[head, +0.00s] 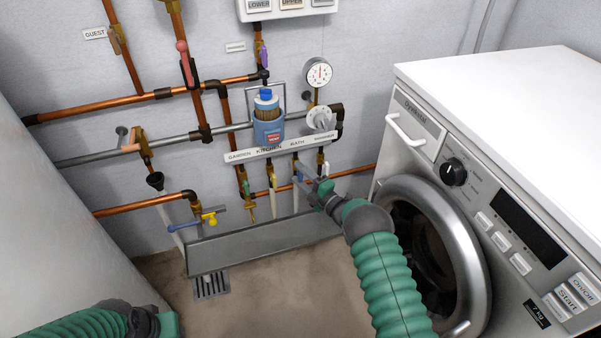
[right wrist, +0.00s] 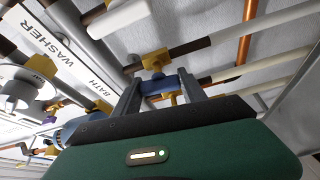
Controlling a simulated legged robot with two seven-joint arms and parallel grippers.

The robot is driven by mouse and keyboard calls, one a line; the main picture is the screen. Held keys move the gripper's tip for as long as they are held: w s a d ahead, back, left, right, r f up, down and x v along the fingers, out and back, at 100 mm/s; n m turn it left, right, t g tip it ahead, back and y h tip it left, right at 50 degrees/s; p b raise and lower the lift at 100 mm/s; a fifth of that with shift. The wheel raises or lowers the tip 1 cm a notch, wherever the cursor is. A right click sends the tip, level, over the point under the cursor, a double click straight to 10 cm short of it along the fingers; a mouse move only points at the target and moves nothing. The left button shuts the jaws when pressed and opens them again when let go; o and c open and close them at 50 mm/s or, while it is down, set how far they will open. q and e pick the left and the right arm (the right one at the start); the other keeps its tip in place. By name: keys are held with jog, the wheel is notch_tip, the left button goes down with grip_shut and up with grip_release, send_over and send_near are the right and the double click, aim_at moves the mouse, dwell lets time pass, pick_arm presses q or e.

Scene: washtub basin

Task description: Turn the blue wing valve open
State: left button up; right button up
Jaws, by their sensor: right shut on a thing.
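The blue wing valve (right wrist: 158,86) sits on a brass fitting in the pipe row and shows between my two grey fingers in the right wrist view. My right gripper (right wrist: 160,82) is shut on it, one finger at each side. In the head view my right gripper (head: 307,178) reaches into the pipes under the label strip, near the BATH and WASHER end. The fingers and pipes hide most of the valve there. My left arm shows at the bottom left, its green gripper body (head: 168,324) cut off by the frame. Its fingers are hidden.
The label strip (head: 262,155) and a blue-capped canister (head: 268,118) are above the valves. A grey trough (head: 250,247) lies below. A washing machine (head: 500,90) stands close on the right of my right arm. A blue-and-yellow tap (head: 209,218) is at the left.

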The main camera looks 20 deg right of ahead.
aim_at(299, 178)
jog(key=shift+a+f+n+g+p, duration=0.1)
jog(key=shift+f+n+g+p, duration=0.15)
jog(key=shift+n, duration=0.45)
jog(key=shift+s, duration=0.1)
jog(key=o, duration=1.4)
jog(key=shift+c, duration=0.2)
jog(key=shift+r, duration=0.1)
notch_tip(299, 178, up, 4)
jog(key=p, duration=0.4)
jog(key=shift+s+a, duration=0.15)
jog(key=s+a+p, duration=0.4)
jog(key=s+p, duration=0.1)
jog(key=s, duration=1)
jog(key=shift+r, duration=0.4)
